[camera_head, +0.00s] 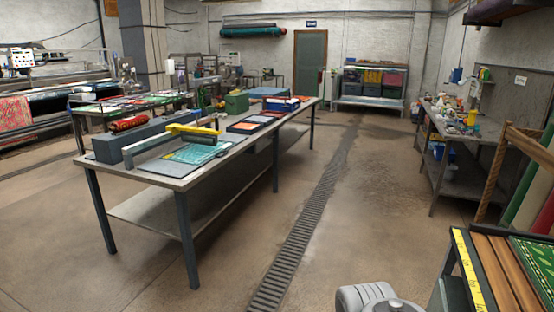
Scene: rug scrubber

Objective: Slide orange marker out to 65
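A yellow ruler strip (468,272) with dark markings runs along the left edge of a bench or cart (446,281) at the bottom right. The picture's edge cuts it off. I cannot make out an orange marker on it, and the figures are too small to read. A grey-white rounded part of my own body shows at the bottom, left of the bench. My gripper is not in view.
Brown slats (492,275) and a green patterned rug piece (535,262) lie beside the strip. A long work table (210,172) stands left, a cluttered bench (470,150) right. Open floor with a drain grate (300,230) lies between.

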